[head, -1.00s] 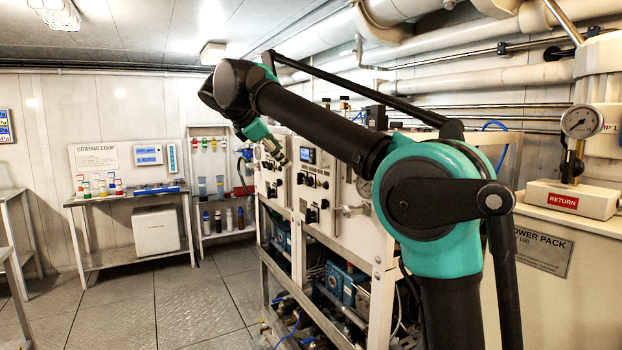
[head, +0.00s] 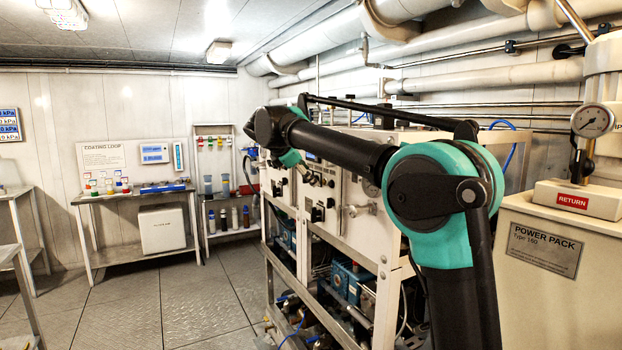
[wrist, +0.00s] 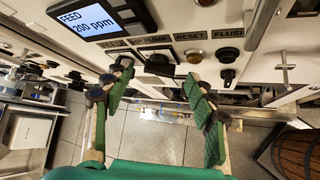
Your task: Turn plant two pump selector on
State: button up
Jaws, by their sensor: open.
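In the wrist view a white panel carries a small screen (wrist: 88,18) reading "FEED 200 ppm". Below it is a row of controls with labels that seem to read FEED, PUMP, RESET and FLUSH. The black pump selector (wrist: 158,66) is under the PUMP label; its pointer position is unclear. My gripper (wrist: 157,77) is open, with its green fingers on either side of the pump selector and nothing held. The left fingertip overlaps the control under FEED; contact cannot be told. In the head view my gripper is mostly hidden by my arm. No plant number is readable.
An amber button (wrist: 194,55) and black flush knobs (wrist: 228,55) lie to the right on the panel. A wooden barrel-like object (wrist: 301,153) is at lower right. In the head view, the floor (head: 170,300) left of the rack is clear.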

jog(key=shift+x, duration=1.3)
jog(key=shift+c, duration=0.3)
jog(key=c, duration=1.1)
jog(key=shift+s+t, duration=0.1)
jog(key=shift+t, duration=0.2)
jog(key=m+t, duration=0.1)
jog(key=m+t+y, duration=0.1)
jog(key=t, duration=0.1)
jog(key=shift+s+d+f+y, duration=0.2)
jog(key=shift+f+y, duration=0.1)
jog(key=shift+f, duration=0.1)
jog(key=m+t, duration=0.2)
jog(key=f+m+t, duration=0.1)
jog(key=m+t, duration=0.1)
jog(key=shift+t, duration=0.4)
jog(key=shift+m, duration=0.3)
